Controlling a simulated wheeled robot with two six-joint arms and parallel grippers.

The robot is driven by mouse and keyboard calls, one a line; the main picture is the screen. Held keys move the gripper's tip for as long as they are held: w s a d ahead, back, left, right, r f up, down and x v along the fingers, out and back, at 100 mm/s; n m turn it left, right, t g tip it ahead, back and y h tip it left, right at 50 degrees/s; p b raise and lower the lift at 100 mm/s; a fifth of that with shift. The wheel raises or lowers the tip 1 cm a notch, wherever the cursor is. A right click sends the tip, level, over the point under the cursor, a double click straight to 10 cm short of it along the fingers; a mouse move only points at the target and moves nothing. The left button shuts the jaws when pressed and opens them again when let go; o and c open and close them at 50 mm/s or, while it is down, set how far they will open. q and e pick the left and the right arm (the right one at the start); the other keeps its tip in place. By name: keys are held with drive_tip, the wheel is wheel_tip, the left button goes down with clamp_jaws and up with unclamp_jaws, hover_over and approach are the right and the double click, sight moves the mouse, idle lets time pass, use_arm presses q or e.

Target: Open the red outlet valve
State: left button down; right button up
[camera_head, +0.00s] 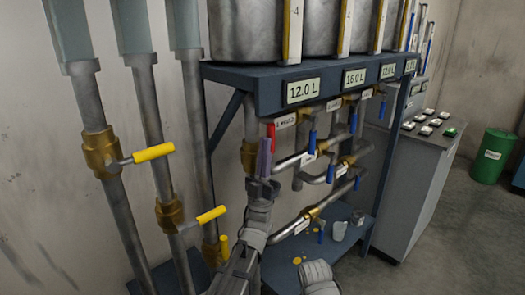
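The red valve handle (271,134) shows in the head view under the left end of the tank shelf, pointing up. Its lower part is hidden behind my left gripper (264,159). The gripper's dark purple fingers point up and overlap the handle; I cannot tell whether they touch it or whether they are open or shut. A brass valve body (249,155) shows on the vertical pipe just left of the gripper. A grey rounded arm part at the bottom middle is mine; my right gripper is not in view.
Blue-handled valves (312,141) and steel pipes crowd the area right of the gripper. Yellow-handled valves (153,153) sit on thick pipes at left. The blue shelf (330,84) carries tanks above. A grey control cabinet (415,185) and green drum (493,157) stand at right.

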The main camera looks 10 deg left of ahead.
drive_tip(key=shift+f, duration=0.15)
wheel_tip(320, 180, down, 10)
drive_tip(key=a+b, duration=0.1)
drive_tip(key=b, duration=0.8)
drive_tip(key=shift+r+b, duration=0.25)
drive_tip(key=shift+b, duration=0.1)
